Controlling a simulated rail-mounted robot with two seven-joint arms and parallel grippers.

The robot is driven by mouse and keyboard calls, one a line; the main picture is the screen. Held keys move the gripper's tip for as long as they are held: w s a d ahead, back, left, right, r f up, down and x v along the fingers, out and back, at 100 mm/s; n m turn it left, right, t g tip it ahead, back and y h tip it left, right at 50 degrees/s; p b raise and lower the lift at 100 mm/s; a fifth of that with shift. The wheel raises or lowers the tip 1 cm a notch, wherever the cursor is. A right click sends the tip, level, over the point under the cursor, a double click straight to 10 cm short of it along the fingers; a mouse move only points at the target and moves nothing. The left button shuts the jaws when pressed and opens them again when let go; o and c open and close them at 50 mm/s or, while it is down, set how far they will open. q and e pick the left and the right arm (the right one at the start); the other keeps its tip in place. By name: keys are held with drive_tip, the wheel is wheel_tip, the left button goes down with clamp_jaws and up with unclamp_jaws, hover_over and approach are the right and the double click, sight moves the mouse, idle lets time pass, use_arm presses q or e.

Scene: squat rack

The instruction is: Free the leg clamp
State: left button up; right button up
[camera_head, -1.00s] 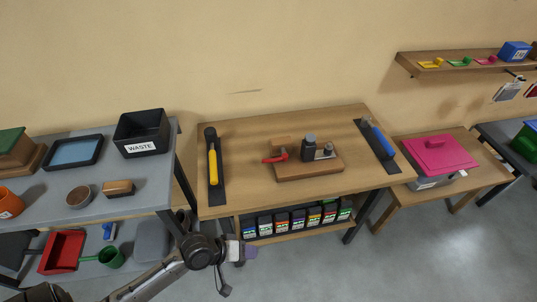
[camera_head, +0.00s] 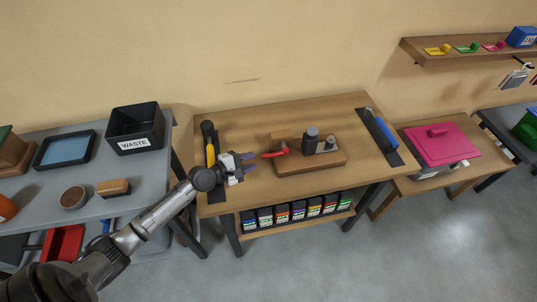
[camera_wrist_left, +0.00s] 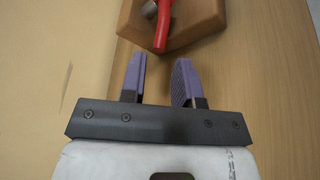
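The leg clamp is a wooden block fixture (camera_head: 310,164) on the wooden table. It carries a red lever handle (camera_head: 275,154) that sticks out to the left, a dark upright cylinder (camera_head: 311,141) and a smaller grey part. My left gripper (camera_head: 248,162) is just left of the red handle, apart from it. In the left wrist view its purple fingers (camera_wrist_left: 160,80) are spread with nothing between them. The red handle (camera_wrist_left: 163,27) and the block's corner (camera_wrist_left: 185,28) lie just ahead of the fingertips. My right gripper is out of view.
A yellow-handled tool (camera_head: 210,152) lies on a dark strip, partly behind my left wrist. A blue-handled tool (camera_head: 379,134) lies on the right of the table (camera_head: 350,180). A black waste bin (camera_head: 136,130) and a pink-lidded box (camera_head: 441,146) stand on side tables.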

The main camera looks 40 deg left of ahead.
sight(262, 157)
use_arm(q)
drive_tip(key=b+x, duration=0.1)
drive_tip(key=x, duration=0.7)
drive_tip(key=shift+f, duration=0.1)
clamp_jaws()
